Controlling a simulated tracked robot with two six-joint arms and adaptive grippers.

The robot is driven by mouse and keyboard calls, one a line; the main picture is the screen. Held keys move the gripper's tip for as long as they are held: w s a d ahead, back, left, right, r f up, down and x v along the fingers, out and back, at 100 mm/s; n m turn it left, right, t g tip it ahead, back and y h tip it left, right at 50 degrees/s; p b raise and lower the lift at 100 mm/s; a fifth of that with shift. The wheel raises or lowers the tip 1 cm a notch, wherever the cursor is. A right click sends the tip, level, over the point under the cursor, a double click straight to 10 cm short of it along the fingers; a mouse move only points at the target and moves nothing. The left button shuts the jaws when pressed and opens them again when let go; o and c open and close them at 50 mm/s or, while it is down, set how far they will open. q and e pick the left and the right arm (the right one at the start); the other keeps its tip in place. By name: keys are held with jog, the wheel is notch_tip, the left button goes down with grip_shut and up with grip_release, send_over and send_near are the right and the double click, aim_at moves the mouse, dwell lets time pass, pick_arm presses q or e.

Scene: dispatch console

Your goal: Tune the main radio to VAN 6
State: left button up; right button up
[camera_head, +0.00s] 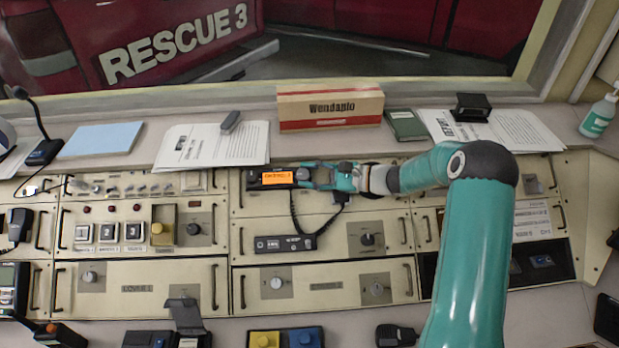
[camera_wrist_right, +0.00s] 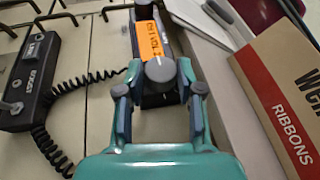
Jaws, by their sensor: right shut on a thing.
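The main radio (camera_head: 258,178) is a dark unit set in the console's upper panel, with a lit orange display (camera_head: 277,177). In the right wrist view the display (camera_wrist_right: 149,40) shows dark text, seen sideways and too small to read surely. Below it is a round grey knob (camera_wrist_right: 159,69) with a pale pointer mark. My right gripper (camera_head: 304,174) reaches in from the right at the radio's right end. In the right wrist view its fingers (camera_wrist_right: 160,78) are shut on the knob, one on each side. My left gripper is not in view.
A Wendapio ribbon box (camera_head: 330,108) stands on the ledge just behind. Papers (camera_head: 212,145) and a green book (camera_head: 405,125) lie beside it. Other knobs, like the one at lower right (camera_head: 367,239), sit on nearby panels.

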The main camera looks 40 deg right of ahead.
jog(key=o, duration=1.1)
jog(key=shift+o, duration=0.2)
jog(key=v, duration=1.2)
